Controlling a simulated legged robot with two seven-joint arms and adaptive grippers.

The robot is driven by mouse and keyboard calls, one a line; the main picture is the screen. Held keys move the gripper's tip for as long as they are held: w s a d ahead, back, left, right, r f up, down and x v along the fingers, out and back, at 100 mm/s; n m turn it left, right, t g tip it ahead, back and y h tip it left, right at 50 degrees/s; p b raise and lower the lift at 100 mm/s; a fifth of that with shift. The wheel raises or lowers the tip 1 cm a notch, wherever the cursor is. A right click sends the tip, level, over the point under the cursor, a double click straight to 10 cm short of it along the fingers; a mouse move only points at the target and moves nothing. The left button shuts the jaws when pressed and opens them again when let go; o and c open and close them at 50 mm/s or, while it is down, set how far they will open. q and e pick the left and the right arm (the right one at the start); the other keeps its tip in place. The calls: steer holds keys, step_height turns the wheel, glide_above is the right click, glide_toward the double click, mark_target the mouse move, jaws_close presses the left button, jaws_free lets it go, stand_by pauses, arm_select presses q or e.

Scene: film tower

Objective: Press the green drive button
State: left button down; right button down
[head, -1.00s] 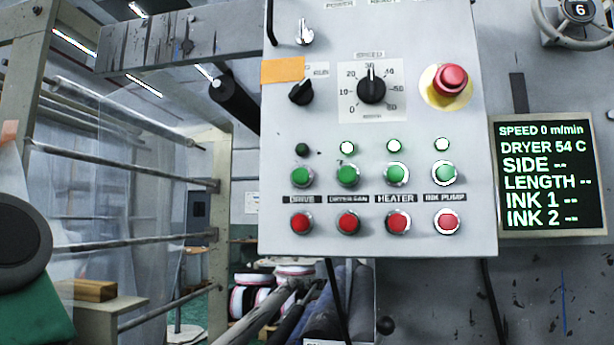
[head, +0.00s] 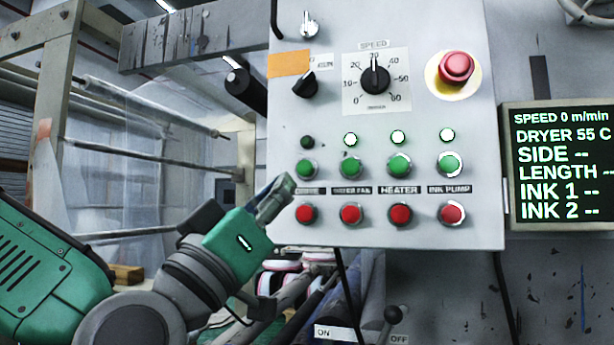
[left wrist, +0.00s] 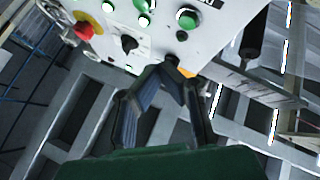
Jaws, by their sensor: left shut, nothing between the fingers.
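The green drive button (head: 306,169) is the leftmost green button on the grey control panel (head: 400,232), above the "DRIVE" label, which my gripper partly covers. A dark lamp (head: 307,142) sits above the button. My left gripper (head: 284,190) is shut and empty, its tips just below and left of the button in the head view. I cannot tell whether they touch the panel. In the left wrist view the fingers (left wrist: 172,78) point towards the panel, and a green button, seemingly the drive one (left wrist: 187,17), shows beyond them. My right gripper is in neither view.
A red drive-column button (head: 306,213) is close below the fingertips. More green and red buttons continue to the right. Above are a black selector (head: 305,84), the speed knob (head: 375,80) and a red mushroom button (head: 456,68). A display (head: 560,165) reads speed 0.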

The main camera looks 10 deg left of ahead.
mark_target(298, 168)
arm_select(q)
steer(key=shift+t, duration=0.6)
steer(key=w+r, duration=0.1)
steer(key=w, duration=0.1)
steer(key=w+r, duration=0.1)
steer(key=w, duration=0.1)
steer(key=w+r+p, duration=0.1)
steer(key=w, duration=0.1)
steer(key=shift+w+d+r, duration=0.15)
steer(key=shift+w+r, duration=0.05)
steer(key=shift+w, duration=0.35)
steer(key=shift+w, duration=0.1)
stand_by(1.2)
steer(key=shift+w, duration=0.25)
